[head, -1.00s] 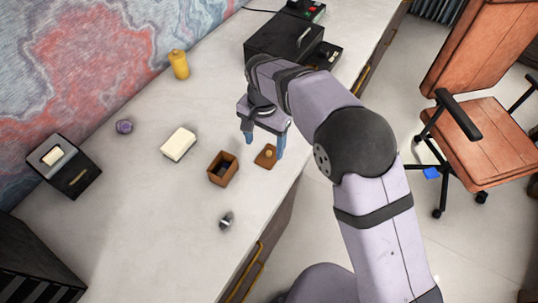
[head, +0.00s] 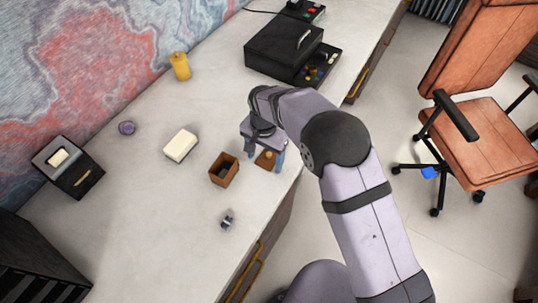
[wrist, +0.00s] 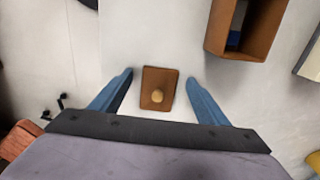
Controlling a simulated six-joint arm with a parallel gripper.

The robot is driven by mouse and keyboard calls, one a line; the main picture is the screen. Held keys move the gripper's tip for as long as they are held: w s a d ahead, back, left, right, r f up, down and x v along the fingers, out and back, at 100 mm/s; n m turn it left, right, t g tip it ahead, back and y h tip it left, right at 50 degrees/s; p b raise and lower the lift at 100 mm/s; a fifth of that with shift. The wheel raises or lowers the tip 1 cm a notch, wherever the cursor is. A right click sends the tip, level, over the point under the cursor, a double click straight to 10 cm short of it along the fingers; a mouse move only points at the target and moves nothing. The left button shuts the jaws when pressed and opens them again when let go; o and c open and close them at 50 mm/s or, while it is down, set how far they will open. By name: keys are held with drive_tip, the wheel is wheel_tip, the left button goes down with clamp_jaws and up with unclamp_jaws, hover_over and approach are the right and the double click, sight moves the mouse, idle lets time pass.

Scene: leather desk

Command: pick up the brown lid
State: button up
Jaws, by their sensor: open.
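The brown lid (head: 265,160) lies flat on the desk near its front edge; it is a small square with a round tan knob on top. In the wrist view the lid (wrist: 158,90) lies between the two blue fingers, apart from both. My gripper (head: 264,157) is open above the lid, with its fingers on either side; in the head view it hides part of the lid. In the wrist view my gripper (wrist: 159,76) holds nothing. The open brown box (head: 223,171) stands just left of the lid, with something dark inside.
A white block (head: 180,145), a purple object (head: 127,128) and a yellow bottle (head: 180,66) stand farther back. A small dark-and-silver item (head: 227,220) lies near the front. A black box (head: 282,47) stands beyond my gripper. The desk's front edge is close to the lid.

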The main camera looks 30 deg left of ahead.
sight(265, 163)
drive_tip(key=c, duration=1.1)
drive_tip(key=shift+r, duration=0.15)
wheel_tip(265, 163, up, 9)
drive_tip(key=b, duration=0.2)
drive_tip(key=s+a+r+n+p, duration=0.1)
drive_tip(key=s+a+n+p, duration=0.1)
drive_tip(key=s+p, duration=0.2)
drive_tip(key=s+a+r+n+p, duration=0.1)
drive_tip(key=s+a+n+p, duration=0.1)
drive_tip(key=s+p, duration=0.1)
drive_tip(key=s+a+r+n+p, duration=0.2)
drive_tip(key=s+p, duration=0.2)
drive_tip(key=s, duration=0.1)
drive_tip(key=shift+a+n+p, duration=0.35)
drive_tip(key=shift+n, duration=0.05)
